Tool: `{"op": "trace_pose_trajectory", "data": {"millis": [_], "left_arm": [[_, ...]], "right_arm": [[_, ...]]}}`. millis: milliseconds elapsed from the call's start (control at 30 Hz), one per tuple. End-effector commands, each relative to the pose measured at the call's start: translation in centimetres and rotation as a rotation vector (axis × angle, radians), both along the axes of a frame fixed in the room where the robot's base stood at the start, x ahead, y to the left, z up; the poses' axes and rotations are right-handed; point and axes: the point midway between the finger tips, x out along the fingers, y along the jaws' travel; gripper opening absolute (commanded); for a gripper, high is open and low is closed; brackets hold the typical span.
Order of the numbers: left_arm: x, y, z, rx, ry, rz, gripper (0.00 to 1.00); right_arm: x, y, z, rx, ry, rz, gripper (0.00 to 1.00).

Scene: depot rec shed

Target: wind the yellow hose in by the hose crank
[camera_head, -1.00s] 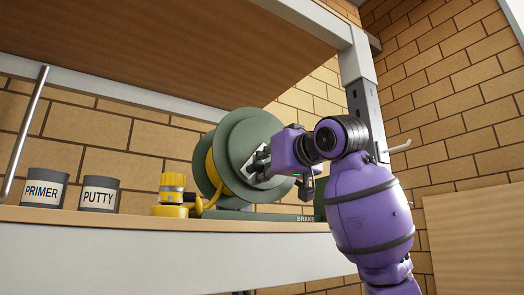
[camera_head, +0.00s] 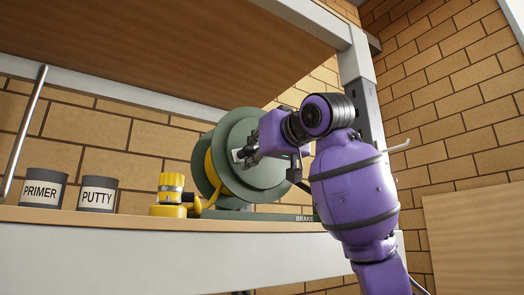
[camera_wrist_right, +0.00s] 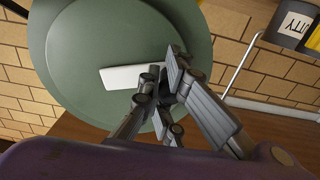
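The green hose reel (camera_head: 268,190) stands on the shelf, with yellow hose (camera_head: 211,170) wound between its discs. A yellow hose end fitting (camera_head: 171,187) rests on the shelf just left of the reel. My right gripper (camera_head: 247,156) is at the reel's near disc. In the right wrist view, the pale flat arm of the hose crank (camera_wrist_right: 130,77) lies across the green disc. The right fingers (camera_wrist_right: 163,85) close together at the end of that arm, around its dark grip, which they mostly hide. My left gripper is not in view.
Two grey tins, PRIMER (camera_head: 43,187) and PUTTY (camera_head: 98,193), stand at the shelf's left. A BRAKE label (camera_head: 304,218) is on the reel's base. A grey post (camera_head: 363,105) rises behind my right arm, and an upper shelf (camera_head: 190,45) hangs overhead.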

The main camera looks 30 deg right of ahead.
Motion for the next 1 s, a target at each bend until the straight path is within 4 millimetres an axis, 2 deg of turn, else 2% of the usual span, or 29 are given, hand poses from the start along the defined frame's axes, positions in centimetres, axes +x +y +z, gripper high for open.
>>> {"op": "trace_pose_trajectory", "data": {"millis": [167,400,700,1000], "left_arm": [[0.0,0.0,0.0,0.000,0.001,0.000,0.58],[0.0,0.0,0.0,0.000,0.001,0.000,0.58],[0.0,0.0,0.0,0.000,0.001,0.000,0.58],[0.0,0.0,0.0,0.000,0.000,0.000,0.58]], "right_arm": [[0.1,0.5,0.0,-0.004,0.003,0.010,0.00],[0.1,1.0,2.0,-0.003,0.002,0.011,0.00],[0.0,1.0,2.2,-0.004,0.000,0.012,0.00],[-0.1,0.8,4.4,-0.004,-0.003,0.011,0.00]]}}
